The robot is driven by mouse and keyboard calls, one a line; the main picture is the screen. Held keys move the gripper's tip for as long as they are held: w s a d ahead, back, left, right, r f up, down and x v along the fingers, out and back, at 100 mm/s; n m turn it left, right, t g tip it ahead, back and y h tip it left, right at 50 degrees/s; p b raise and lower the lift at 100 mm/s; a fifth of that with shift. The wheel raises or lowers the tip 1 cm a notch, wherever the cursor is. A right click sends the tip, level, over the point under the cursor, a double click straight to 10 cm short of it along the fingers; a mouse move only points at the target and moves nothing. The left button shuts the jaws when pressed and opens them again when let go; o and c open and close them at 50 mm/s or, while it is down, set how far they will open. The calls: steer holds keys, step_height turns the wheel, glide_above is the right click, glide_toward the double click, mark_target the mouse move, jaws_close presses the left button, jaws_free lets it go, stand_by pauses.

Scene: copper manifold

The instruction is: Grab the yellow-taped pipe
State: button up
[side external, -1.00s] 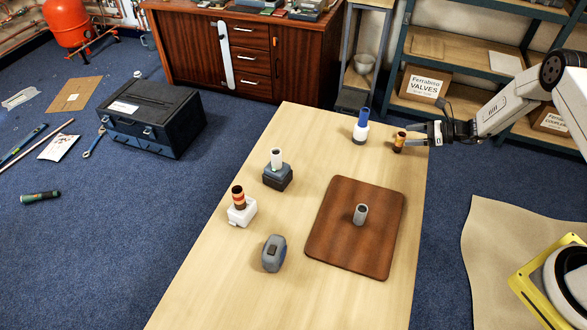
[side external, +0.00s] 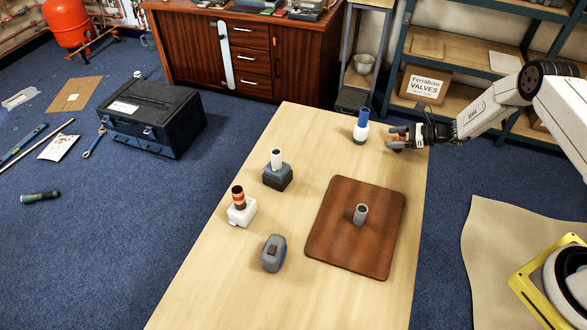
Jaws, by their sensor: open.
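The yellow-taped pipe (side external: 401,138) stands near the right far edge of the table. It is mostly hidden by my gripper, and only a small orange-yellow part shows. My gripper (side external: 394,138) is open, with its two fingers reaching to the left, one on each side of the pipe. I cannot tell whether either finger touches it.
A brown board (side external: 334,240) with a grey pipe (side external: 360,214), a white-topped pipe (side external: 276,158), a red-and-orange banded pipe (side external: 238,198) and a grey tape measure (side external: 274,253) occupy the table (side external: 215,285).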

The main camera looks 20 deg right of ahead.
steer(key=shift+c, duration=0.2)
jaws_close()
steer(key=shift+r, duration=0.1)
steer(key=shift+r, duration=0.6)
steer(key=s+a+r, duration=0.2)
steer(key=s+r, duration=0.9)
steer(key=s, duration=0.2)
steer(key=shift+s+a+r, duration=0.2)
steer(key=shift+s+r, duration=0.1)
steer(key=shift+s, duration=0.1)
stand_by(0.4)
